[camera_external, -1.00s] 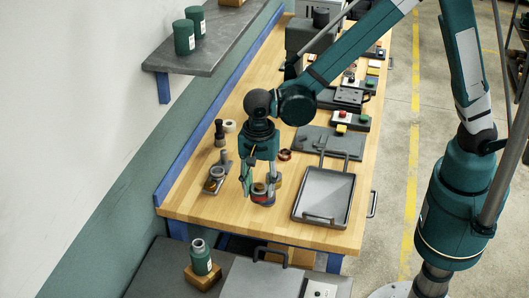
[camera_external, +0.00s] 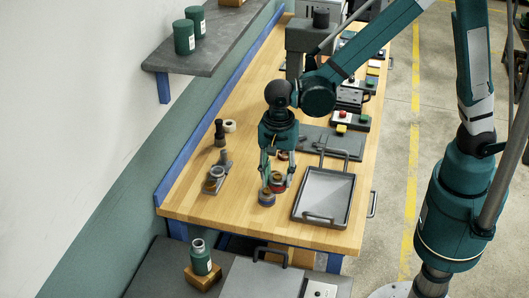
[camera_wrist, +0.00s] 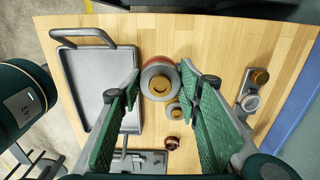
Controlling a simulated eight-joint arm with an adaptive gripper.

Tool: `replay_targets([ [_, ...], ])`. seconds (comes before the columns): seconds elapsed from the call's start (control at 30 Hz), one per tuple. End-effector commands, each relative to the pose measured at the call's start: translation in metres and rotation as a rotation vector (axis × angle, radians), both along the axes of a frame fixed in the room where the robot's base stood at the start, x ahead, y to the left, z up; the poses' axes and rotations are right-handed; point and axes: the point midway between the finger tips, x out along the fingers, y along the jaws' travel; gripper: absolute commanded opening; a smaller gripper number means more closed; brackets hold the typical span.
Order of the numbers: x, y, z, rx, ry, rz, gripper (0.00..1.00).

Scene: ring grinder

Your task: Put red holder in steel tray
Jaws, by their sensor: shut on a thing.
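My gripper (camera_external: 277,182) is shut on the red holder (camera_external: 278,188), whose red side shows between the fingertips, left of the tray. In the wrist view the red holder (camera_wrist: 159,64) shows a red rim and a grey ring with a brass-coloured centre between the green finger pads. Whether it is clear of the table is hard to tell. The steel tray (camera_external: 309,210) is a shallow grey tray with a handle at each end, and looks empty. It also shows at the left of the wrist view (camera_wrist: 75,84).
A grey stand with small parts (camera_external: 218,178) is on the left. A dark brush-like tool (camera_external: 220,133) and a pale roll (camera_external: 230,126) stand behind it. A grey plate (camera_external: 325,143) lies beyond the tray. The near left wooden tabletop (camera_external: 220,222) is clear.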

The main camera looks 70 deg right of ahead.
Motion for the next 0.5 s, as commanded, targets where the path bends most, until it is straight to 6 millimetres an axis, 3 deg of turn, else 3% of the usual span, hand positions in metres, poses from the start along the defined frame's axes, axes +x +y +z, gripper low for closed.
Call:
replay_targets([
  [0.5, -0.074, -0.062, 0.004, 0.0, 0.0, -0.001, 0.1],
])
